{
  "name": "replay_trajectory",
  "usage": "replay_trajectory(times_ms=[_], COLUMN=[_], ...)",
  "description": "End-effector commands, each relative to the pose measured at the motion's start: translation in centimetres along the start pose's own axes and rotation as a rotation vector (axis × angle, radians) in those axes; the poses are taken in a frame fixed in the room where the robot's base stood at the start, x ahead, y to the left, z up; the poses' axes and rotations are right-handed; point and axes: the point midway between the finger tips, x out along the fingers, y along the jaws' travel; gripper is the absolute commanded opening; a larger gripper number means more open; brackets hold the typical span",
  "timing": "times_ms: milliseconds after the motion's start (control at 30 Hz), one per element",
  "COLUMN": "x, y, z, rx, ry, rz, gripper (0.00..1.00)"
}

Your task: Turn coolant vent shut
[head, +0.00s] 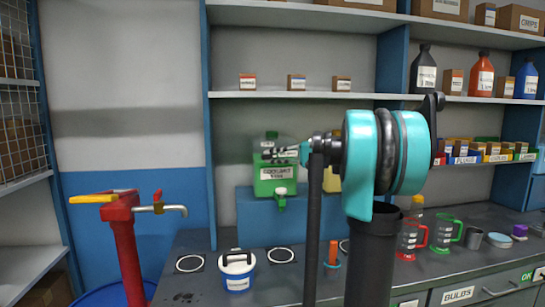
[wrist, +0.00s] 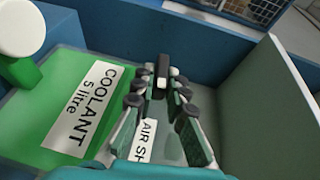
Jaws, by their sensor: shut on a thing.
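The green coolant container (head: 268,188) stands on a blue block at the back of the bench, its white label reading COOLANT. It fills the left of the wrist view (wrist: 40,110). My gripper (head: 272,154) reaches over its top from the right. In the wrist view my gripper (wrist: 162,84) has its fingers close around a small dark, white-ended piece (wrist: 162,76), apparently the vent. A label starting "AIR SH" shows between the fingers. The fingers hide part of the vent, so its exact turn cannot be told.
A green tap with a white knob (head: 280,191) sticks out of the container's front. The blue block (head: 252,212) carries the container. A white and blue tub (head: 237,272) stands in front on the bench. A red pump with a yellow handle (head: 122,225) is at left.

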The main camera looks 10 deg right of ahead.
Motion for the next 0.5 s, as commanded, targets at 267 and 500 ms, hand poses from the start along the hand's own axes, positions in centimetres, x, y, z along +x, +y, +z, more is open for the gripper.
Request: replay_trajectory(times_ms=[267, 500], x=[0.01, 0.03], y=[0.2, 0.18], z=[-0.02, -0.01], rx=[0.038, 0.047], ry=[0.001, 0.001], rz=[-0.089, -0.11], gripper=[0.0, 0.0])
